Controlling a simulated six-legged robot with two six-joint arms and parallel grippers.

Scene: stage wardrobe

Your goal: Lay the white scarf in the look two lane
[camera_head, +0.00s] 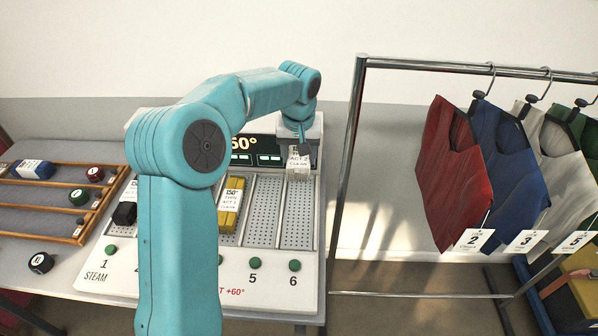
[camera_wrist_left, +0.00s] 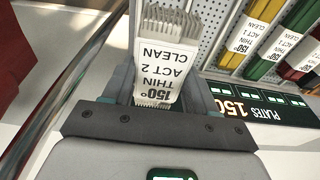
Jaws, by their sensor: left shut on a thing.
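The white scarf is folded into a narrow strip with a tag reading 150°, thin, act 2, clean. It hangs from my left gripper (camera_head: 300,143) over the right end of the press; its lower end (camera_head: 299,174) shows below the jaws. In the left wrist view the jaws (camera_wrist_left: 165,88) are shut on the scarf (camera_wrist_left: 172,24), fringe pointing away. A wooden-rimmed tray (camera_head: 106,203) with divided lanes lies at far left; I cannot read which lane is look two. A blue folded piece (camera_head: 36,170) lies in its back lane. My right gripper is out of view.
The press (camera_head: 262,292) has numbered slots; a yellow folded piece (camera_head: 231,204) lies in one, and the two right slots look empty. My left arm hides its middle. A black spool (camera_head: 39,262) stands before the tray. A garment rail (camera_head: 345,165) stands right.

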